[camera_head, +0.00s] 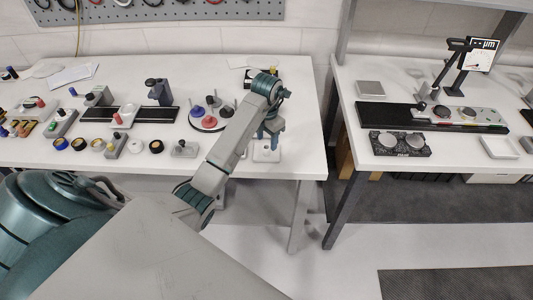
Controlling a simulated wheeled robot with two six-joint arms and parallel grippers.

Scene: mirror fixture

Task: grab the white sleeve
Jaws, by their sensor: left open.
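My left arm reaches over the left table, and my left gripper (269,136) points down near the table's front right corner. It is open; its fingertips are small and partly hidden by its own body. Just below it is a small white square piece (266,154) on the table. I cannot tell whether the gripper touches it. A white ring-shaped piece (135,146), which may be the white sleeve, lies in the row of small round parts at the front of the table, well left of the gripper. My right gripper is out of view.
A round tray (208,122) with coloured pegs stands left of my gripper. Black-based fixtures (150,114) and small parts crowd the table's left side. A gap separates it from the right table (451,150), which holds a long black fixture (400,114) and a dark two-dial block (400,144).

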